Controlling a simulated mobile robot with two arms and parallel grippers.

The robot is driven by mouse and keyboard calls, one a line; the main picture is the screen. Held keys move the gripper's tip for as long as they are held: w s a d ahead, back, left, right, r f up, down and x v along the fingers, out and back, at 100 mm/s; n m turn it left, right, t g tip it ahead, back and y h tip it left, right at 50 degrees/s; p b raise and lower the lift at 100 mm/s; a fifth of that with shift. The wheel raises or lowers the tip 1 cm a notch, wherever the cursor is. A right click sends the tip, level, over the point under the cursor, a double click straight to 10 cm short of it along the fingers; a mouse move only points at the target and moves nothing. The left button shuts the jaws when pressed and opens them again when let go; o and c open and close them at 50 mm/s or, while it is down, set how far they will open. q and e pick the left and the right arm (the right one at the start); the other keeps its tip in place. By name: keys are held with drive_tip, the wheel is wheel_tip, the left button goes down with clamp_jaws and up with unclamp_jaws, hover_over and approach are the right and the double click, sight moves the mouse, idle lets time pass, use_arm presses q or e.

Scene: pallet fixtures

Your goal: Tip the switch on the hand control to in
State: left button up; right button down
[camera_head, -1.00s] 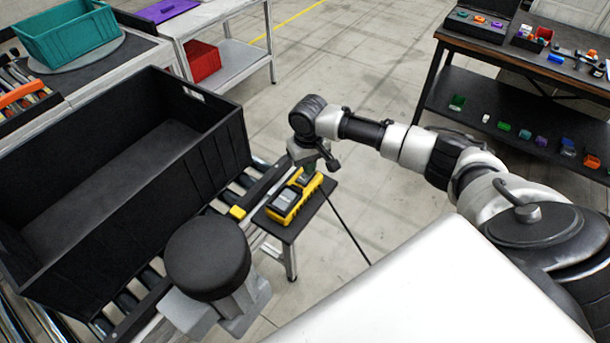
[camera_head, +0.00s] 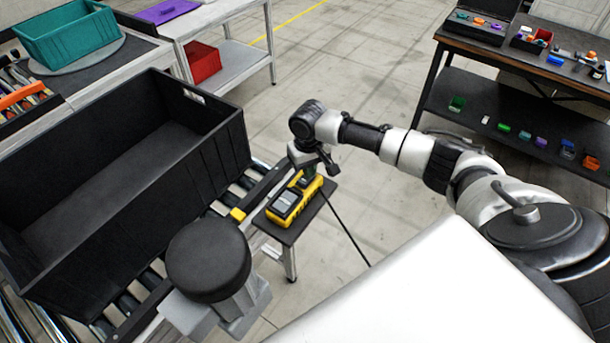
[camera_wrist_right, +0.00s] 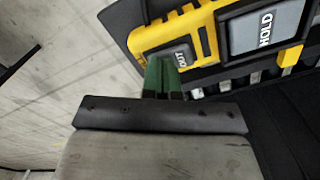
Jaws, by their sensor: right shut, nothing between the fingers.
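The yellow hand control (camera_head: 290,204) lies on a small dark shelf (camera_head: 286,234) beside the roller track. In the right wrist view the hand control (camera_wrist_right: 206,22) shows a grey display (camera_wrist_right: 262,27) reading HOLD. Its dark switch (camera_wrist_right: 181,56) carries a light label that looks like OUT. My right gripper (camera_head: 310,173) is over the far end of the hand control. In the wrist view its green fingers (camera_wrist_right: 163,66) are shut and empty, with the tips beside the switch and partly hiding it. I cannot tell whether they touch it. My left gripper is not in view.
A large black crate (camera_head: 215,165) stands on the rollers left of the shelf. A dark cable (camera_head: 345,230) hangs from the shelf. The floor right of the shelf is clear.

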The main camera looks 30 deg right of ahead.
drive_tip(key=shift+r+p, duration=2.25)
drive_tip(key=shift+r, duration=1.05)
